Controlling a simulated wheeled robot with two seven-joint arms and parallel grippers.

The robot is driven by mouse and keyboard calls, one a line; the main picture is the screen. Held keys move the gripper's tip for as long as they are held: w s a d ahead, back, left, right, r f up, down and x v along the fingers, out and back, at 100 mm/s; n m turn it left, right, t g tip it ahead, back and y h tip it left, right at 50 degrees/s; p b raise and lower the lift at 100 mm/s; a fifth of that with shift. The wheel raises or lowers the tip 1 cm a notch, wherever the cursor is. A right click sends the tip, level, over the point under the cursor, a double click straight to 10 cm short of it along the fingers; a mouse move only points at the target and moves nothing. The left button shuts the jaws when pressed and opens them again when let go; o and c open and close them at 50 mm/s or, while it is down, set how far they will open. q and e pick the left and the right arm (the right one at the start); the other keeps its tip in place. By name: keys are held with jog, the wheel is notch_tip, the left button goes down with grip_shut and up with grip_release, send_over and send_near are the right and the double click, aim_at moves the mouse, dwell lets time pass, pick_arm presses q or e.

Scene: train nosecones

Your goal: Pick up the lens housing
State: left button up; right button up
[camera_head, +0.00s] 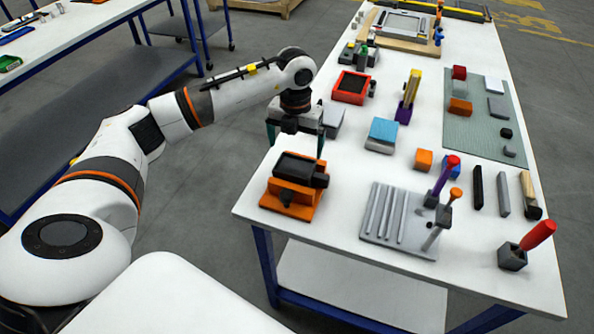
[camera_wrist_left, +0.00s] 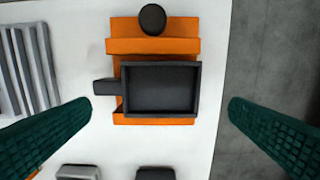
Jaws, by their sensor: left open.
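The lens housing appears to be the black box-shaped part (camera_head: 301,168) seated on an orange fixture (camera_head: 290,203) at the table's near left corner. In the left wrist view the black part (camera_wrist_left: 160,88) shows a rectangular rim with a recessed face and a small stub on its left side. The orange fixture (camera_wrist_left: 155,45) shows above and below it, with a round black knob. My left gripper (camera_head: 295,143) is open and empty, above and slightly behind the part. In the left wrist view its green fingers (camera_wrist_left: 160,104) stand wide apart on either side, not touching it. My right gripper is not in view.
A grey ridged plate (camera_head: 398,222) with upright tools lies right of the fixture. A blue-topped block (camera_head: 382,134), an orange cube (camera_head: 423,159) and a red tray (camera_head: 353,87) stand farther back. The white table's (camera_head: 340,200) edge is close on the fixture's left.

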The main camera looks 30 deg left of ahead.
aim_at(295, 167)
pick_arm(q)
notch_tip(295, 167, down, 5)
jog(key=shift+s+a+r+p, duration=0.1)
jog(key=shift+p, duration=0.95)
jog(key=shift+f, duration=0.45)
jog(key=shift+c, duration=0.3)
jog(key=c, duration=1.2)
